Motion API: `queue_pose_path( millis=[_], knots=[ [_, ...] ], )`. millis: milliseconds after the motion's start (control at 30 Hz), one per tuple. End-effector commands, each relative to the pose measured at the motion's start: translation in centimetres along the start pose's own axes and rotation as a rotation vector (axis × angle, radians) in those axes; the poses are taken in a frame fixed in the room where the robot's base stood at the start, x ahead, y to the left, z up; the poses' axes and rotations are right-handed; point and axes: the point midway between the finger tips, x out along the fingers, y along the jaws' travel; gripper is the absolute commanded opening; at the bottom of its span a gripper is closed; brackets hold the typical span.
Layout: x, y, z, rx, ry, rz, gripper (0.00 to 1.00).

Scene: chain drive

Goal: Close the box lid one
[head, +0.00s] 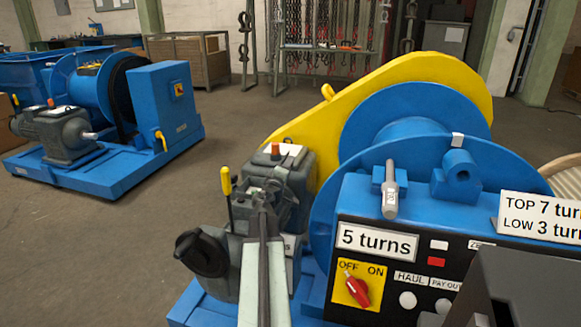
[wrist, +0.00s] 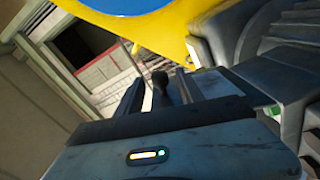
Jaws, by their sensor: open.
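No lid marked "one" can be made out. A dark grey slanted panel (head: 525,285) at the lower right of the head view covers part of the black control panel (head: 450,262); I cannot tell whether it is a lid. A large yellow chain guard (head: 440,75) stands behind the blue drum (head: 395,105); the guard also shows in the wrist view (wrist: 150,32). My gripper (head: 266,190) is in front of the grey motor and gearbox (head: 298,165), left of the drum. In the wrist view my gripper (wrist: 160,90) is open, with a small dark rounded thing between its fingers.
A yellow-handled lever (head: 227,185) stands left of my gripper. The panel has a red OFF/ON switch (head: 356,290) and a "5 turns" sign (head: 377,241). Another blue winch (head: 110,120) stands at the left. The floor (head: 215,85) between the winches is clear.

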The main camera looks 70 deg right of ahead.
Motion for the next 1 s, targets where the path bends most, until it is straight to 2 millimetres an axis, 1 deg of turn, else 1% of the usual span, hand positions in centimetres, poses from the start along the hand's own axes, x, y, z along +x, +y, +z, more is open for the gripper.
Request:
queue_pose_path(
  millis=[33,100,200,367,400,467,500,533,567,1000],
  knots=[
    [1.3,0.0,-0.1,0.000,-0.001,0.000,0.44],
    [2.1,0.0,0.0,0.000,0.000,0.000,0.44],
    [2.5,0.0,0.0,0.000,0.000,0.000,0.44],
    [2.4,0.0,0.1,0.000,0.000,0.000,0.44],
    [2.4,0.0,0.1,0.000,-0.001,0.000,0.39],
    [2.4,0.0,0.1,0.000,-0.001,0.000,0.22],
    [2.4,0.0,0.1,0.000,-0.001,0.000,0.11],
    [2.4,0.0,0.1,0.000,-0.001,0.000,0.03],
    [2.4,0.0,0.1,0.000,-0.001,0.000,0.00],
    [2.4,0.0,0.2,0.000,-0.002,0.000,0.00]
  ],
)
